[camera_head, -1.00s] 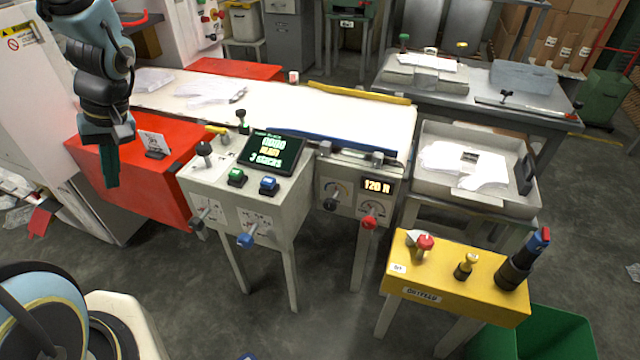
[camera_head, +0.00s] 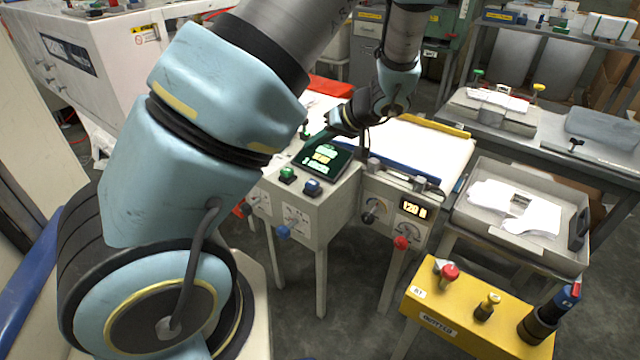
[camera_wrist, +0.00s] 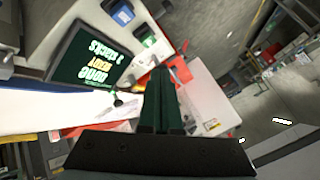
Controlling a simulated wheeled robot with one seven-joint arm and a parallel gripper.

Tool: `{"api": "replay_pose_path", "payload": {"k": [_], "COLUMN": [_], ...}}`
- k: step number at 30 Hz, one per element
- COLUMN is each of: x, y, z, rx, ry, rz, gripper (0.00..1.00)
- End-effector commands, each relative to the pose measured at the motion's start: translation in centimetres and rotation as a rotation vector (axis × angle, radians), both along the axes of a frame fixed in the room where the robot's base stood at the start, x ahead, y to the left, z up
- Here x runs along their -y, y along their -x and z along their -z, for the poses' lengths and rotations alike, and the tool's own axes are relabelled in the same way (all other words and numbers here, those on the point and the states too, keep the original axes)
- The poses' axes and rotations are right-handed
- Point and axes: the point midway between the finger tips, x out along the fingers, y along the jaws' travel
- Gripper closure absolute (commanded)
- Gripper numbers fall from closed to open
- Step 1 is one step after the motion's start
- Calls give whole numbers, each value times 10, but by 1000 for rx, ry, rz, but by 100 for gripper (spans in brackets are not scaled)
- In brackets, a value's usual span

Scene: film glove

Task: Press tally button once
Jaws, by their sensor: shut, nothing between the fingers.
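The grey console carries a green button (camera_head: 287,174) and a blue button (camera_head: 312,187) side by side below a dark screen (camera_head: 326,158). No readable label shows which one is the tally button. Both also show in the wrist view, the green button (camera_wrist: 145,35) and the blue button (camera_wrist: 119,12). My gripper (camera_head: 312,143) is above the screen's upper left part, beyond the buttons. In the wrist view its dark green fingers (camera_wrist: 160,73) are together and empty, apart from the green button.
A white belt (camera_head: 428,145) runs behind the console. A yellow stand (camera_head: 475,325) with a red knob (camera_head: 449,273) is at front right. A red lever knob (camera_head: 401,242) sticks out from the console's front.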

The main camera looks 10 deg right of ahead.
Motion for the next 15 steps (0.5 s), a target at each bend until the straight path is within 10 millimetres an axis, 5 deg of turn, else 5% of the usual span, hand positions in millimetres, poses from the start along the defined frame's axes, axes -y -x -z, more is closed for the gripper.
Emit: {"api": "replay_pose_path", "payload": {"k": [15], "x": [0], "y": [0], "z": [18], "rx": [-2], "ry": [0], "rz": [0], "gripper": [100]}}
